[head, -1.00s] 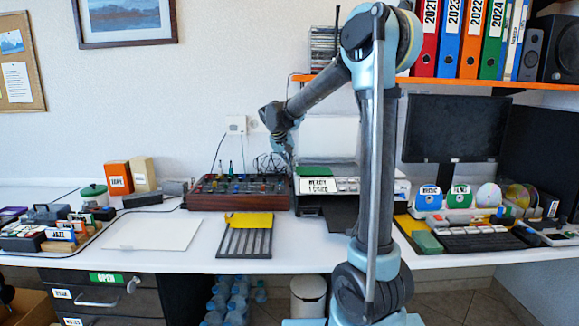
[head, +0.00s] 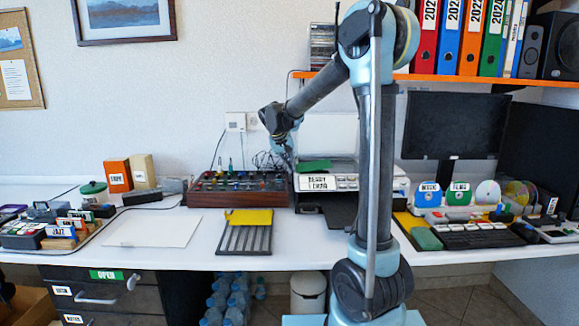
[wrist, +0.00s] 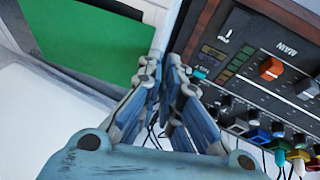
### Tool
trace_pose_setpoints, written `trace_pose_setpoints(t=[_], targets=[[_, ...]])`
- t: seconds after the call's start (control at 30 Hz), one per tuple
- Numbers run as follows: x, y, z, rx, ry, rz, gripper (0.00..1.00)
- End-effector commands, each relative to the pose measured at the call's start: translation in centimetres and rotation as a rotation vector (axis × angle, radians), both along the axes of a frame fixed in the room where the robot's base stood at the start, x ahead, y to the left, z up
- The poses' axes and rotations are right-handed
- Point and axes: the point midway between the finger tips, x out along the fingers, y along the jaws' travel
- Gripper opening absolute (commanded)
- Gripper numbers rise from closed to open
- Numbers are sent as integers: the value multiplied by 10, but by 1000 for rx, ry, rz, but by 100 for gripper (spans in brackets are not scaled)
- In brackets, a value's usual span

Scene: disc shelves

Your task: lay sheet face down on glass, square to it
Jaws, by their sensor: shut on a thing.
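The sheet shows its plain green side in the head view (head: 314,165) and the wrist view (wrist: 85,42). It lies over the scanner (head: 347,184), whose pale lid (head: 332,135) stands open behind. My gripper (head: 291,169) is at the sheet's left edge in the head view. In the wrist view my gripper (wrist: 163,66) has its fingers close together at the sheet's near edge, shut on it. The glass is not clearly visible. I cannot tell whether the sheet touches it or is square to it.
A mixer (wrist: 268,72) with knobs and cables stands right beside my gripper; it is left of the scanner in the head view (head: 237,201). A rack with a yellow piece (head: 249,217) and a white board (head: 153,228) lie in front and to the left.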

Motion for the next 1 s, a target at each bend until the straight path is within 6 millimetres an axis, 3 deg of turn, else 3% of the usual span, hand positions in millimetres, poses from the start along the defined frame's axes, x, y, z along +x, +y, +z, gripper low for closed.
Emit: trace_pose_setpoints(t=[0.2,0.33,0.77,1.0], targets=[[-1,1,-2,4,3,0,0],[-1,1,-2,4,3,0,28],[-2,2,2,2,1,0,28],[-14,10,30,2,2,2,28]])
